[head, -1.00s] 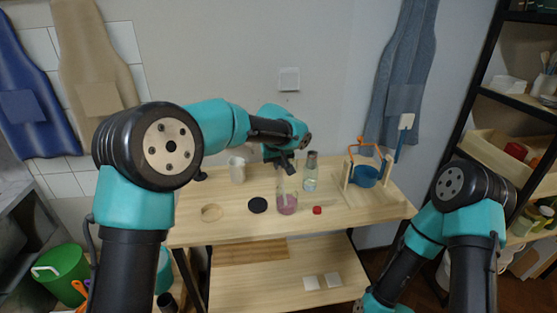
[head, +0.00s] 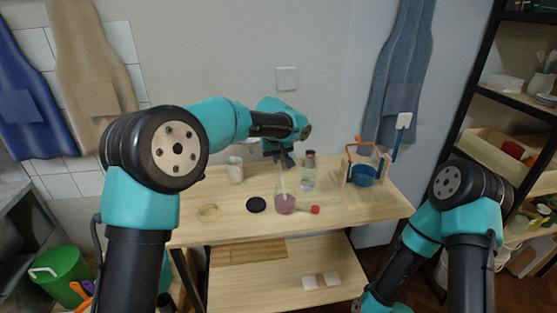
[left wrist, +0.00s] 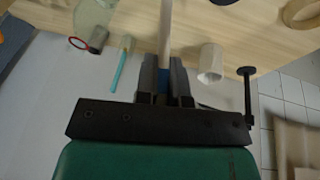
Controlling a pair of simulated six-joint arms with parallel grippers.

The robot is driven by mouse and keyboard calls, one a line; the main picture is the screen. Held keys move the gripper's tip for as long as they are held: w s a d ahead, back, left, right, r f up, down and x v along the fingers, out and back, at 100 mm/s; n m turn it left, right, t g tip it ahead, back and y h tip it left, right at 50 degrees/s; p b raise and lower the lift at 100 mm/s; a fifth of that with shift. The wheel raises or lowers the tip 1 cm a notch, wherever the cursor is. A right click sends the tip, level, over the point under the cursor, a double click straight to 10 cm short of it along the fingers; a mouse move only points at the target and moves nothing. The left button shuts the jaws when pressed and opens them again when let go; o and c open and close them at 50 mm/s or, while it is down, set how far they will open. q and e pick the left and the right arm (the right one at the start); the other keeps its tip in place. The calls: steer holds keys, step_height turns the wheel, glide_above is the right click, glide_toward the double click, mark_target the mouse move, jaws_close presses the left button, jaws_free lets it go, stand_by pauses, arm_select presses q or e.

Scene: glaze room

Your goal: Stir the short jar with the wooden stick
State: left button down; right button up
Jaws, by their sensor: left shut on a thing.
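The short jar (head: 286,205) is clear glass with pink contents and stands near the front middle of the table. My left gripper (head: 284,162) is above it, shut on the pale wooden stick (head: 283,182). The stick points down, and its lower end appears to be inside the jar; the exact tip is hard to make out. In the left wrist view the stick (left wrist: 165,30) runs out from between the fingers (left wrist: 165,75). The jar is not clear in that view. My right arm shows at the right, but its gripper is out of view.
On the wooden table (head: 235,228), a black disc (head: 256,205) lies left of the jar and a red piece (head: 315,210) right of it. A bottle (head: 308,175), a white cup (head: 235,170) and a blue pot (head: 362,175) in a stand are behind. A wooden ring (head: 208,213) lies front left.

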arm_select(q)
steer(key=shift+w+a+r, duration=0.1)
steer(key=shift+a+r, duration=0.05)
steer(key=shift+r, duration=0.95)
steer(key=shift+a+r, duration=0.15)
steer(key=shift+r, duration=1)
steer(key=shift+w+a+r, duration=0.1)
steer(key=shift+a+r, duration=0.05)
steer(key=shift+r, duration=0.95)
steer(key=shift+r, duration=0.1)
